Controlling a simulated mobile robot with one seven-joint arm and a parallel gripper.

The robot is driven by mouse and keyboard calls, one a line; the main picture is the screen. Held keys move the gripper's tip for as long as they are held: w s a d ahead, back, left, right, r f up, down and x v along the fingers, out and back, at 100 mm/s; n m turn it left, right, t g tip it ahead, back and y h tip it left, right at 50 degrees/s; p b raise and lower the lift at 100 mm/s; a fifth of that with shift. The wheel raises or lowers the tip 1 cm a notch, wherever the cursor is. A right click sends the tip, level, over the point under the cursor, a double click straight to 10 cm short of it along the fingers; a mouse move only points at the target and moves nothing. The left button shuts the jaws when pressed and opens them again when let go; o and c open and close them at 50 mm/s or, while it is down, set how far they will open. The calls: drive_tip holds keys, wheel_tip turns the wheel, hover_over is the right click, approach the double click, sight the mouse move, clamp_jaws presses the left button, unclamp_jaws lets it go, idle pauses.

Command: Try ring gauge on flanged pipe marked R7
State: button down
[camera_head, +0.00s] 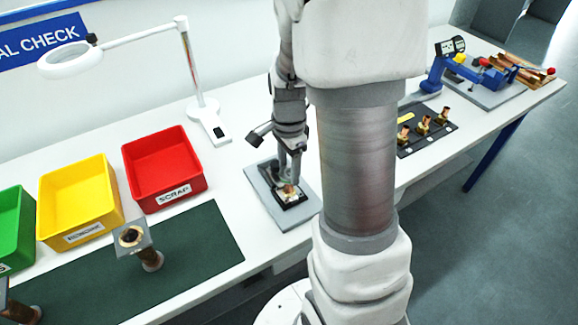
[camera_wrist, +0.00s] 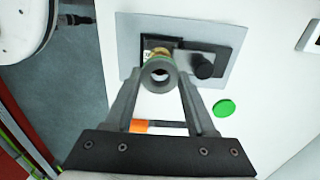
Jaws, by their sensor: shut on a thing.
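My gripper (camera_head: 289,178) is low over a grey plate with a black fixture in the head view. In the wrist view my gripper (camera_wrist: 158,78) is shut on a small round grey ring, seemingly the ring gauge (camera_wrist: 157,77), with a green band at its edge. A brass-coloured pipe piece (camera_wrist: 158,51) shows in the fixture just beyond the ring, with a small pale label I cannot read. The ring lines up with this piece in the view; I cannot tell whether it is around it, touching or apart. The marking R7 is not legible anywhere.
The fixture's grey plate (camera_head: 263,204) lies on the white bench. Green, yellow (camera_head: 78,200) and red (camera_head: 163,168) bins stand left, behind a green mat (camera_head: 200,240) bearing a flanged pipe (camera_head: 131,237). A lamp (camera_head: 205,115) stands behind. A black rack (camera_head: 425,130) holds brass fittings at right.

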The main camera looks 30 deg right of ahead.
drive_tip(key=shift+f+b, duration=1.35)
drive_tip(key=shift+f, duration=0.55)
drive_tip(key=shift+r, duration=0.25)
idle(0.4)
drive_tip(key=shift+r+p, duration=1.6)
wheel_tip(320, 180, up, 6)
drive_tip(key=p, duration=0.5)
drive_tip(key=shift+d, duration=0.1)
